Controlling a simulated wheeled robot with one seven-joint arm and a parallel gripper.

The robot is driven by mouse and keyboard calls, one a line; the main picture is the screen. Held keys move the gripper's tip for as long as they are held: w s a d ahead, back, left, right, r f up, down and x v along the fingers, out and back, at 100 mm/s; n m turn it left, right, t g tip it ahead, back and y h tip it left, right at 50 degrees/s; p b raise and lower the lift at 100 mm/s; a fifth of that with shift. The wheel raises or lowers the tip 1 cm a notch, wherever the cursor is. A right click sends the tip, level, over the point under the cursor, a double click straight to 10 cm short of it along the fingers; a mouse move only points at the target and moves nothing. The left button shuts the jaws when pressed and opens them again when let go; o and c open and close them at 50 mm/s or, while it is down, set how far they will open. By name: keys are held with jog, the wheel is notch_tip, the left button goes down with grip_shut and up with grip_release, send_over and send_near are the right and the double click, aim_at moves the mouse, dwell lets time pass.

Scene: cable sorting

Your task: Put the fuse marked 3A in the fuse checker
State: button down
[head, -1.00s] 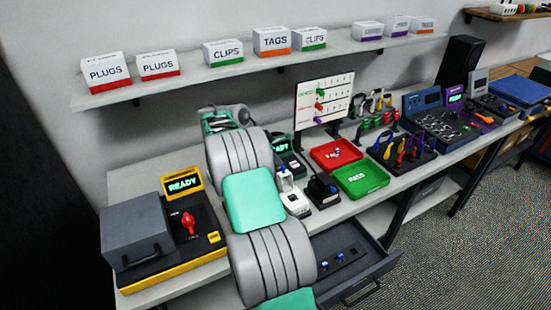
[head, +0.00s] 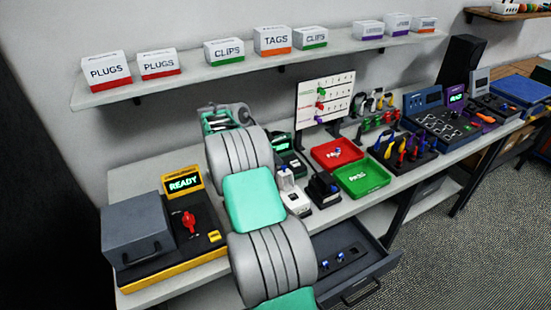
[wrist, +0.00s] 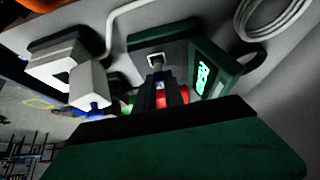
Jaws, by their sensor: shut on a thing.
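The fuse checker, a dark green unit with a lit green display, stands on the bench behind my arm in the head view (head: 287,160). In the wrist view its display (wrist: 205,77) is right of a grey face with a square socket. In the head view my arm hides the fingers.
An open drawer (head: 352,262) holds small blue-and-white pieces. A white unit (head: 293,200) and a black unit (head: 323,188) stand near the checker. Red (head: 325,160) and green (head: 350,185) trays lie to the right, the yellow-edged READY unit (head: 165,255) to the left.

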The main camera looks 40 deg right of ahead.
jog(key=shift+f, duration=0.15)
jog(key=shift+f+b, duration=0.3)
jog(key=shift+b, duration=0.15)
jog(key=shift+f+b, duration=0.4)
jog(key=shift+f, duration=0.05)
dwell(0.8)
jog(key=c, duration=1.3)
grip_release()
jog(key=shift+c, duration=0.2)
jog(key=o, duration=0.5)
jog(key=shift+o, duration=0.2)
jog(key=shift+r, duration=0.1)
notch_tip(320, 180, up, 8)
jog(key=p, duration=0.6)
